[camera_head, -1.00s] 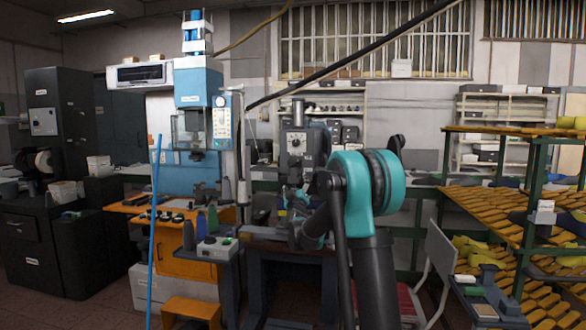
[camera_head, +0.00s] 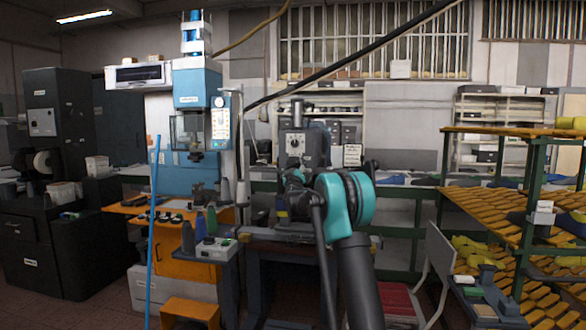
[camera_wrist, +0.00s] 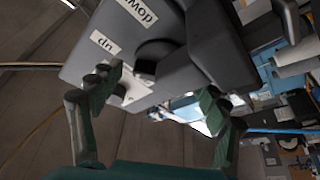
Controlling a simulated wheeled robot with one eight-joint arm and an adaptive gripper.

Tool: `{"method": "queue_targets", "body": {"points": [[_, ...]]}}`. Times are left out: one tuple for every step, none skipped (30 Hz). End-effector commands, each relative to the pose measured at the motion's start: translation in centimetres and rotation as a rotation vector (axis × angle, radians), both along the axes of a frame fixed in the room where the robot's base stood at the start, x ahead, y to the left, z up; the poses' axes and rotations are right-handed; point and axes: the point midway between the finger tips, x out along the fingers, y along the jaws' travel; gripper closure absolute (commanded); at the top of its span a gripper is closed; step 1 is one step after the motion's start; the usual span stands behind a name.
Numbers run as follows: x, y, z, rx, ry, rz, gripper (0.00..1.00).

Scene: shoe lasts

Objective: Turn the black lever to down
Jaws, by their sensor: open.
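The grey machine head (camera_wrist: 190,40) fills the upper middle of the wrist view, tilted, with white labels reading "down" and "up". A black lever (camera_wrist: 153,52) with a rounded hub sits on its face near these labels; its exact angle is hard to tell. My gripper (camera_wrist: 161,92) is open, its green-padded fingers apart on either side of the lever's lower area, with nothing clearly held. In the head view the grey machine (camera_head: 294,146) stands beyond my arm. My arm hides part of it, and the lever cannot be made out there.
A blue press (camera_head: 197,110) stands to the left, with bottles and a small white control box (camera_head: 216,248) in front. A blue pole (camera_head: 153,230) is further left. A chair (camera_head: 436,265) and a rack of yellow shoe lasts (camera_head: 490,210) are at the right.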

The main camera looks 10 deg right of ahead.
Motion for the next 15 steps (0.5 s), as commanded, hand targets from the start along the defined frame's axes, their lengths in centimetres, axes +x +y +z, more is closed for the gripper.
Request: {"method": "queue_targets", "body": {"points": [[0.10,-0.02,0.03,0.000,0.000,0.000,0.24],[0.13,-0.02,0.04,0.000,0.000,0.000,0.24],[0.15,-0.03,0.05,0.000,0.000,0.000,0.24],[0.15,-0.03,0.05,0.000,0.000,0.000,0.24],[0.14,-0.03,0.04,0.000,0.000,0.000,0.24],[0.14,-0.03,0.04,0.000,0.000,0.000,0.24],[0.13,-0.03,0.03,0.000,0.000,0.000,0.24],[0.13,-0.03,0.03,0.000,0.000,0.000,0.24],[0.13,-0.03,0.03,0.000,0.000,0.000,0.28],[0.14,-0.04,0.03,0.000,0.000,0.000,0.32],[0.13,-0.04,0.02,0.000,0.000,0.000,0.35],[0.13,-0.02,0.03,0.000,0.000,0.000,0.40],[0.13,-0.03,0.02,0.000,0.000,0.000,0.44],[0.13,-0.02,0.03,0.000,0.000,0.000,0.48],[0.13,-0.03,0.02,0.000,0.000,0.000,0.53]]}}
